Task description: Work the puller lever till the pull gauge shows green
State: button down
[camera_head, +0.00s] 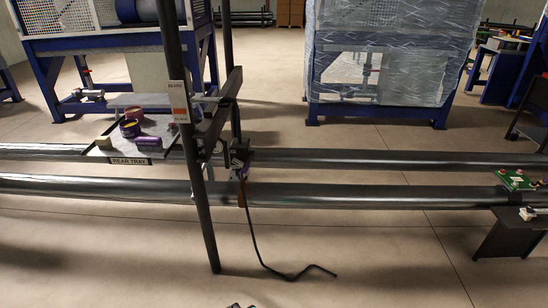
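A small dark device (239,156) with a purple-grey part is mounted beside the black upright, at the two long pipes. It may be the puller, but its lever and gauge are too small to make out. A thin black cord or rod (254,236) runs from it down to the floor and ends in a bend at the right. No green gauge reading can be made out on it. A small dark tip shows at the bottom edge; I cannot tell whether it is part of my gripper. My gripper is otherwise out of view.
Two long dark pipes (370,195) cross the view. The rear tray (104,148) holds a cup and purple items. A green board (515,180) lies at right. The front floor is mostly clear.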

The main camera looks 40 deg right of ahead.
aim_at(244, 170)
jog(key=z, duration=0.75)
jog(key=k, duration=1)
jog(key=i, duration=0.9)
jog(key=u, duration=0.05)
